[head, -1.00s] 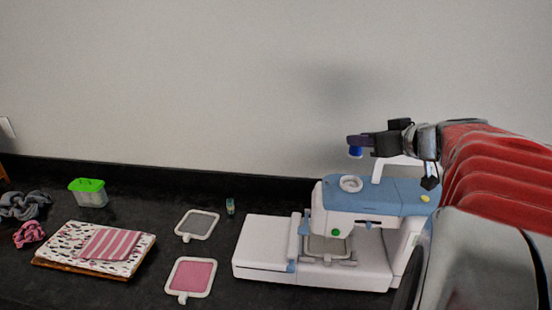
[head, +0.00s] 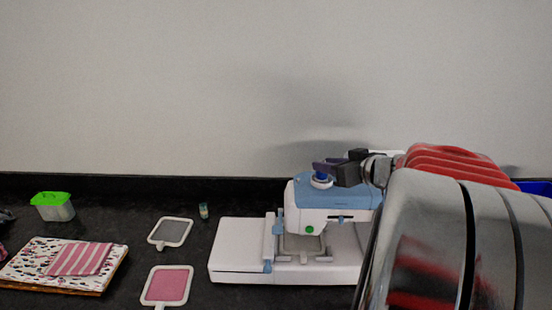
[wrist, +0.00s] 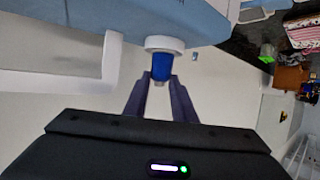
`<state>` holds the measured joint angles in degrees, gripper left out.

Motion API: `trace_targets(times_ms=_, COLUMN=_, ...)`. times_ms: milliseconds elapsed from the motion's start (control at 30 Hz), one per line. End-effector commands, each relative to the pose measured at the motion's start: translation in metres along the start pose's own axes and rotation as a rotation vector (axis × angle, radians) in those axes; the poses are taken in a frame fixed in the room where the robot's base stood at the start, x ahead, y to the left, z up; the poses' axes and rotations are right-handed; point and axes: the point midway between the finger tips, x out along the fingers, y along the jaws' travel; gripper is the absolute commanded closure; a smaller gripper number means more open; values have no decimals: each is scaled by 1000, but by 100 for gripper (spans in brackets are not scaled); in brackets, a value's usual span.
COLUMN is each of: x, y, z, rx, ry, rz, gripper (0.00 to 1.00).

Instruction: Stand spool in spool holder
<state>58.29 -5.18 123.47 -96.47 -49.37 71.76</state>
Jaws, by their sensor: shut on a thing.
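The blue spool (head: 322,177) is between the fingertips of my gripper (head: 324,166), which is shut on it. It stands roughly upright at the white ring-shaped spool holder (head: 320,185) on top of the blue and white sewing machine (head: 345,204). In the wrist view the spool (wrist: 160,69) meets the rim of the holder (wrist: 165,44), with the dark fingers (wrist: 160,82) on either side of it. I cannot tell how deep the spool sits in the holder, as the rim hides that end.
Left of the machine lie a grey framed pad (head: 170,233), a pink framed pad (head: 167,286) and a small bottle-like item (head: 204,212). Patterned cloth (head: 50,262) and a green-lidded box (head: 54,207) are further left. The wall is behind.

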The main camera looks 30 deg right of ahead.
Motion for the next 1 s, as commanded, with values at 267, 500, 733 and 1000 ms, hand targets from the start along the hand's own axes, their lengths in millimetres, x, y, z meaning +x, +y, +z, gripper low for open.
trace_targets(times_ms=267, x=1, y=0, z=3, rx=-2, ry=1, rz=0, gripper=98)
trace_targets(times_ms=500, x=3, y=0, z=7, rx=-2, ry=0, rz=0, gripper=98)
trace_targets(times_ms=733, x=4, y=0, z=9, rx=-2, ry=1, rz=0, gripper=69)
trace_targets(times_ms=1000, x=4, y=0, z=9, rx=-2, ry=1, rz=0, gripper=58)
